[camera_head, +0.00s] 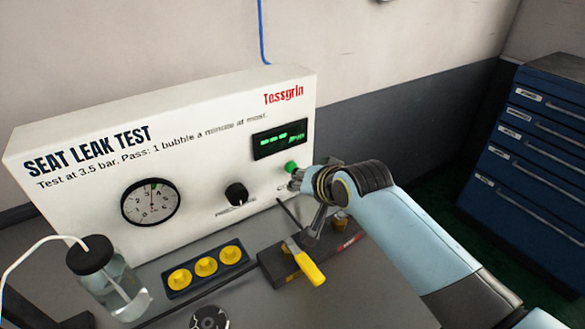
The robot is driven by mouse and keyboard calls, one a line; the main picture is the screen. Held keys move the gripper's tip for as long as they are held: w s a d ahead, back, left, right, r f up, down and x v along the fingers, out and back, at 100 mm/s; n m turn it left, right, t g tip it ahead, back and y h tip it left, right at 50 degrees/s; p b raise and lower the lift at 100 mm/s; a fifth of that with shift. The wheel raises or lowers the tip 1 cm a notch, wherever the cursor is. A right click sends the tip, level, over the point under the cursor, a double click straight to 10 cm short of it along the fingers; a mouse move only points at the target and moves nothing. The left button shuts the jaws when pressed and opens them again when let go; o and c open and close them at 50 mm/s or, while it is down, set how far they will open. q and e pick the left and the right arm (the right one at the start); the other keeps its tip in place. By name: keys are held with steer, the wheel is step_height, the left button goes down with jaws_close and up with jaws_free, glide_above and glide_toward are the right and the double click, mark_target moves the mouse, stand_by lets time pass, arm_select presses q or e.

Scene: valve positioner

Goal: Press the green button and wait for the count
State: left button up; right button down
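The green button (291,166) is on the front of the white seat leak test panel (80,190), below a small display (280,140) with green lit characters that are too small to read. My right gripper (295,178) is at the panel just below and right of the button. It is partly hidden behind its own wrist, and I cannot tell whether it touches the button or whether its fingers are open. My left gripper is not in view.
A dial gauge (150,202) and a black knob (237,194) are on the panel. A jar (108,280) with a tube, a tray with yellow cups (206,267) and a valve with a yellow handle (304,263) stand in front. A blue drawer cabinet (530,150) is at right.

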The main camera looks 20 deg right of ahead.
steer(key=shift+w, duration=0.1)
stand_by(0.7)
steer(key=shift+w, duration=0.35)
steer(key=shift+w+a, duration=0.1)
steer(key=shift+w, duration=0.35)
stand_by(0.7)
steer(key=shift+s+p, duration=0.9)
